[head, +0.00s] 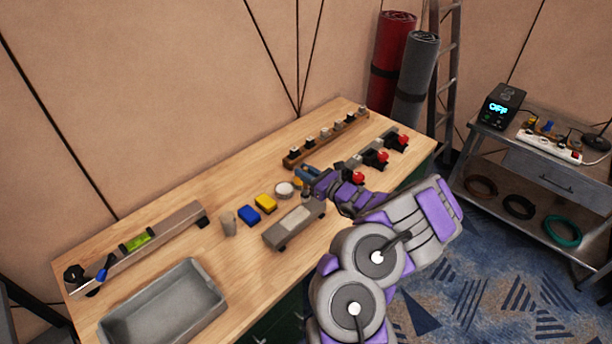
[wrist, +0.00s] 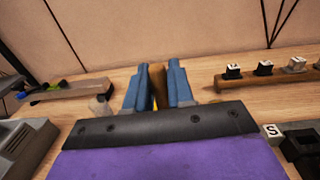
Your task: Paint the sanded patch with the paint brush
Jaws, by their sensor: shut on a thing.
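My gripper (head: 310,174) is above the workbench, past the far end of the grey block. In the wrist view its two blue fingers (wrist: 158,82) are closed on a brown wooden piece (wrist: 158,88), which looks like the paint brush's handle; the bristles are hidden. A grey block (head: 275,236) lies near the bench's front edge with a paler patch (head: 298,216) on top, likely the sanded patch. My gripper is apart from it.
A peg rack (head: 328,137) and red-knobbed fixtures (head: 382,157) are near my gripper.

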